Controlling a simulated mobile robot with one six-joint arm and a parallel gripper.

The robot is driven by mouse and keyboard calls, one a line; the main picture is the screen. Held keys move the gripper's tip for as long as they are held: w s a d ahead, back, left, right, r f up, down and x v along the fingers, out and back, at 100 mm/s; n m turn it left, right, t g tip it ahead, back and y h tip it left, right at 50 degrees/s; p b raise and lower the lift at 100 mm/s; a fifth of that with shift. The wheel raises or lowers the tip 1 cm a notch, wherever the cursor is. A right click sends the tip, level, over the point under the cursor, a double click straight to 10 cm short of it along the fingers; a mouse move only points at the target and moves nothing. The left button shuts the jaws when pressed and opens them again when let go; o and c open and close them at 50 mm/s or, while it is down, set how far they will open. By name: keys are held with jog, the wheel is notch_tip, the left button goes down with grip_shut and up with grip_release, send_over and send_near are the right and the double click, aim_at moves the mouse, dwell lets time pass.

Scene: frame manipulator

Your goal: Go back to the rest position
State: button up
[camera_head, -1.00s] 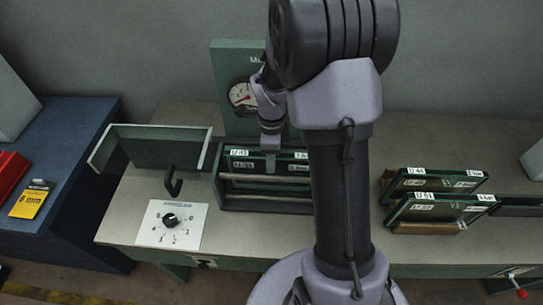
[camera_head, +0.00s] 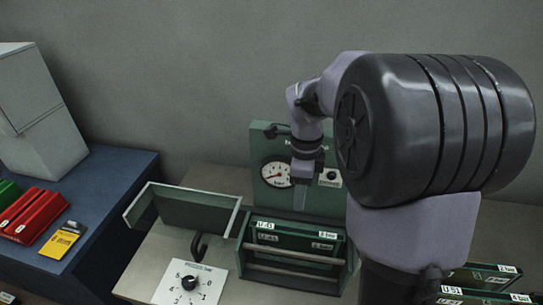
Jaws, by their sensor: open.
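My gripper (camera_head: 301,190) is at the end of my folded arm, in front of the green gauge panel (camera_head: 335,202). It hangs pointing down above the back of the green frame holder (camera_head: 290,279). Its fingers are small and partly blend with the panel, and I see nothing held between them. Labelled green frames stand in the holder below it. My large dark arm joint and grey links fill the right half of the view and hide part of the bench.
A dial plate (camera_head: 188,284) lies on the bench (camera_head: 218,179) at front left, below an open green tray-like flap (camera_head: 190,210). More labelled frames (camera_head: 487,277) stand at the lower right. A blue table (camera_head: 113,166) at left holds red and green blocks, a yellow card and grey boxes.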

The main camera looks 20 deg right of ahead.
jog(key=s+a+f+n+t+y+b, duration=0.1)
jog(key=s+a+f+n+t+b, duration=0.2)
jog(key=s+a+n+b, duration=0.4)
jog(key=s+a+f+n+t+y+b, duration=0.1)
jog(key=s+a+f+n+b, duration=0.3)
jog(key=s+a+n+b, duration=0.4)
jog(key=s+a+n+t, duration=0.1)
jog(key=s+n, duration=0.1)
jog(key=n, duration=0.3)
jog(key=shift+a+t, duration=0.15)
jog(key=shift+t, duration=0.25)
jog(key=shift+s+f, duration=0.1)
jog(key=shift+c, duration=0.3)
